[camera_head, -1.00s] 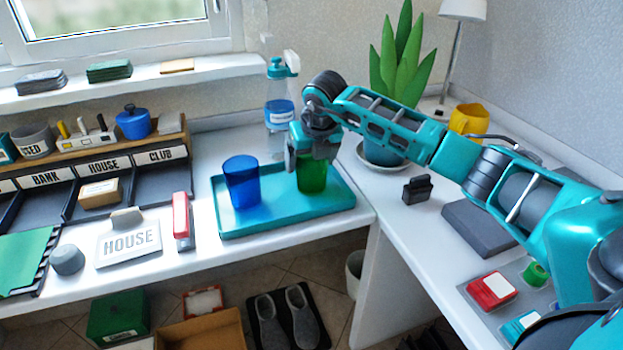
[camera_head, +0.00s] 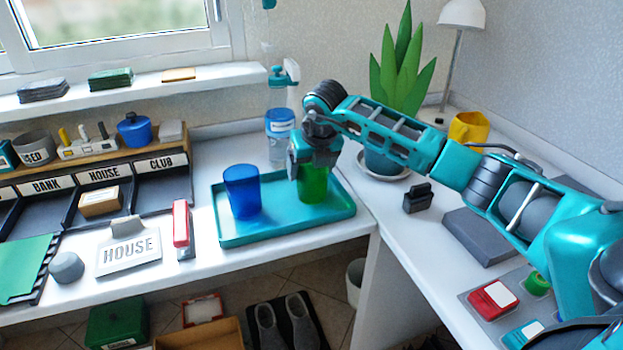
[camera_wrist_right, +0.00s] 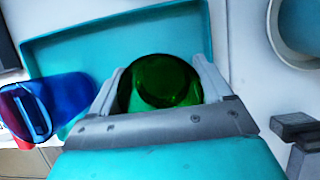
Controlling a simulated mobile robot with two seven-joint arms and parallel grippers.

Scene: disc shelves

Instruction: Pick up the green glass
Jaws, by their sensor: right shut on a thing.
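The green glass (camera_head: 313,187) stands upright at the right part of the teal tray (camera_head: 262,233). My right gripper (camera_head: 313,168) reaches down over it from above and is shut on its upper part. In the right wrist view the green glass (camera_wrist_right: 163,82) sits between the two pale fingers of the right gripper (camera_wrist_right: 160,92). Whether the glass's base touches the tray is hard to tell. The blue glass (camera_head: 242,192) stands on the left part of the tray, apart from the gripper. My left gripper is not in view.
A clear bottle (camera_head: 280,140) stands behind the tray. A potted plant (camera_head: 385,160) and a dark stapler-like block (camera_head: 418,197) are to the right. A red and white upright object (camera_head: 182,228) and a HOUSE sign (camera_head: 128,252) are left of the tray.

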